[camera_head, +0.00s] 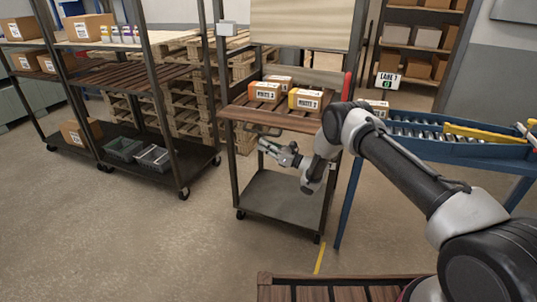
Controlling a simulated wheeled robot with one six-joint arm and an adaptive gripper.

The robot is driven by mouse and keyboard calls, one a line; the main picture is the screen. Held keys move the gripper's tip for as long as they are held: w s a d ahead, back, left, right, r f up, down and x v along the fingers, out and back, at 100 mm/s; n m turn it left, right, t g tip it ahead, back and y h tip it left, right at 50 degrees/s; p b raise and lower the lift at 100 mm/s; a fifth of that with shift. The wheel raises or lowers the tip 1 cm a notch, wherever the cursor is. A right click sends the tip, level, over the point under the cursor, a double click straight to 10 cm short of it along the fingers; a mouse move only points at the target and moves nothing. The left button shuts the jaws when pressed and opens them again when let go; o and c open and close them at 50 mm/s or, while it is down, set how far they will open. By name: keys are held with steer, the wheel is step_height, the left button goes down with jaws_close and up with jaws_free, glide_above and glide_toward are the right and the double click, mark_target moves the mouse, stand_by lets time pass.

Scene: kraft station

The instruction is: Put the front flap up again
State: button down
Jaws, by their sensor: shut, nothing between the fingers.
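A dark-framed cart (238,182) stands in the middle, with a brown slatted wooden deck (240,112). No raised panel stands along the deck's near edge. I cannot clearly tell the front flap apart from the deck. A dark loop like a handle (262,131) shows just below the deck's near edge. My gripper (264,147) is in front of the cart, below that edge and close to the loop, pointing left. Its fingers are shut and empty. I cannot tell whether they touch the cart.
Labelled boxes (305,100) stand on the deck. The cart's lower shelf (280,196) is bare. A blue roller conveyor (440,146) is at right, close to the cart. Racks with boxes and grey bins (153,158) stand at left. The floor (130,240) at front left is clear.

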steer(key=shift+r, duration=0.5)
step_height(320, 180, up, 14)
steer(key=m+t+h, duration=0.1)
steer(key=m, duration=0.6)
steer(key=m+t+h, duration=0.1)
steer(key=m, duration=0.3)
steer(key=shift+w+t+h, duration=0.15)
steer(key=shift+t+h, duration=0.15)
steer(key=w+d+r+m+h, duration=0.1)
steer(key=w+d+r+m, duration=0.2)
steer(key=w+r+m, duration=0.5)
steer(key=shift+w+d+r+h, duration=0.15)
steer(key=shift+w+d+h, duration=0.05)
steer(key=shift+w+h, duration=0.25)
steer(key=shift+w, duration=0.1)
